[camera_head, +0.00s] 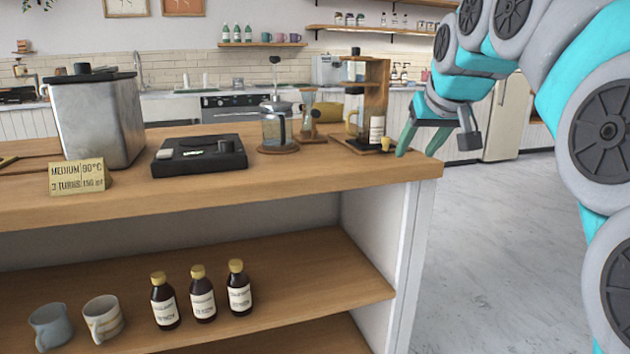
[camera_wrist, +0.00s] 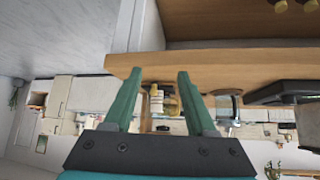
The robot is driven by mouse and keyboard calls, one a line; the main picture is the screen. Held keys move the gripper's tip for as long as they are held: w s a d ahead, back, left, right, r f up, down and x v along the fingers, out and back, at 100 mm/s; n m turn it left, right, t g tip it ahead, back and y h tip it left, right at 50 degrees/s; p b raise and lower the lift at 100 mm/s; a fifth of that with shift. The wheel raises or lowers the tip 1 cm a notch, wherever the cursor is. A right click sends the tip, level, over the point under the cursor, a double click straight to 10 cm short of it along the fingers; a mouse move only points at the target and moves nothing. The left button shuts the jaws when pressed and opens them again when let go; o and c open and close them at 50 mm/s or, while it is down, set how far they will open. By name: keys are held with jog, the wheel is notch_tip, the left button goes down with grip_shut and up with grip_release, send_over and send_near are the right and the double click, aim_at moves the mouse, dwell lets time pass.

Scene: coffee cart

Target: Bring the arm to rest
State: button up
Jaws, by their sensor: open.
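My gripper (camera_head: 417,151) hangs open and empty at the right end of the cart's wooden top (camera_head: 330,188) in the head view. Its two green fingers point down. They appear close to the top's right corner, but I cannot tell the exact gap. In the wrist view the spread fingers of my gripper (camera_wrist: 159,76) have nothing held between them. That view is upside down, with the cart's edge (camera_wrist: 135,66) behind the fingertips. My arm comes in from the right side of the head view.
A wooden stand (camera_head: 375,72) and a labelled bottle (camera_head: 377,128) are just left of my gripper. A glass press (camera_head: 277,127), a black scale (camera_head: 200,156) and a metal bin (camera_head: 97,122) stand farther left. Several bottles and mugs are on the lower shelf (camera_head: 300,285). The floor (camera_head: 510,230) at right is clear.

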jog(key=s+a+f+g, duration=0.3)
jog(key=s+f+g, duration=0.7)
jog(key=s+f, duration=2.6)
jog(key=shift+s+f+m, duration=0.15)
jog(key=shift+s+m, duration=0.15)
jog(key=shift+s, duration=0.4)
